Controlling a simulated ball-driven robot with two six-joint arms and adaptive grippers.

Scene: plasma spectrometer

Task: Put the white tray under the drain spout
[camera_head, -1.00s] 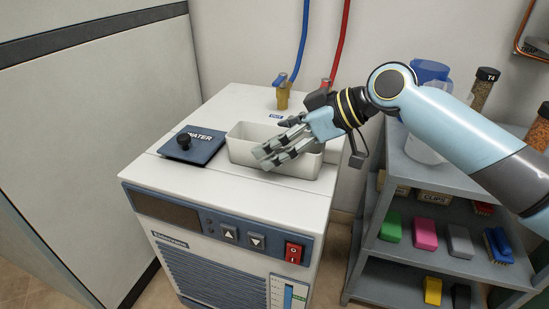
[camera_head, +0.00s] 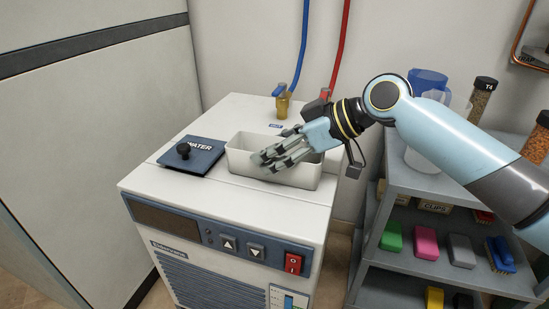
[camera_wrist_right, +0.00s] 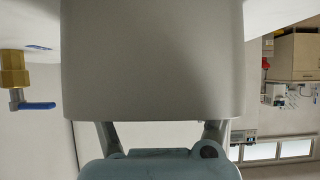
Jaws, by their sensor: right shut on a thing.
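The white tray (camera_head: 245,162) is an open rectangular bin on top of a white cabinet (camera_head: 300,218). My right gripper (camera_head: 268,163) reaches over the tray from the right and is shut on it, though the grip itself is partly hidden by the fingers. In the right wrist view the tray wall (camera_wrist_right: 155,60) fills the middle, above the gripper (camera_wrist_right: 160,135). A brass valve (camera_head: 282,103) with a blue lever stands behind the tray, and it also shows in the right wrist view (camera_wrist_right: 14,75). I cannot tell whether it is the drain spout. My left gripper is not in view.
A dark blue WATER plate (camera_head: 190,160) with a black knob lies left of the tray. Blue (camera_head: 304,40) and red (camera_head: 341,45) hoses rise behind. A grey shelf unit (camera_head: 440,185) with a jug, jars and colored blocks stands at right.

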